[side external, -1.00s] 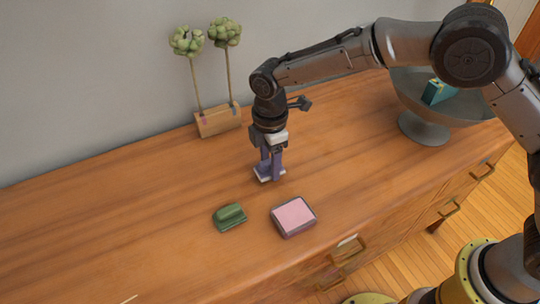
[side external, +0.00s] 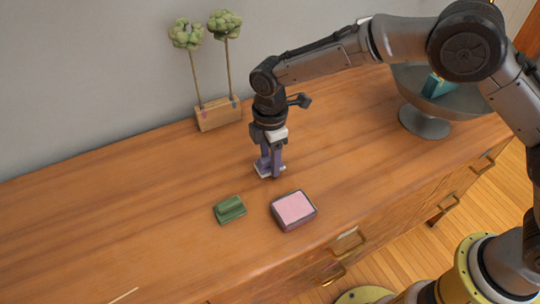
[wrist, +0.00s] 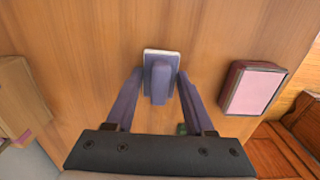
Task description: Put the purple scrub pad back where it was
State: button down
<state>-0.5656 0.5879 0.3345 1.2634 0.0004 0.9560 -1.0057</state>
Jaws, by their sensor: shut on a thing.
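The purple scrub pad (wrist: 160,85) has a raised purple grip on a pale base. In the wrist view it sits between the two purplish fingers of my gripper (wrist: 160,78). In the side view my gripper (side external: 270,162) points straight down and is shut on the pad, whose pale base (side external: 261,171) shows under the fingertips. The pad is upright, at or just above the wooden top; I cannot tell whether it touches. Most of its grip is hidden by the fingers in the side view.
On the wooden top (side external: 130,215), a green block-like thing (side external: 229,209) and a pink-topped box (side external: 293,209) stand in front of the pad. A wooden holder with two flower stems (side external: 218,114) is behind. A grey bowl (side external: 425,118) holds a teal thing (side external: 437,86). The left side is clear.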

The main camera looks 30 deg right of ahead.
jog(key=shift+f, duration=0.15)
jog(key=shift+c, duration=0.9)
grip_release()
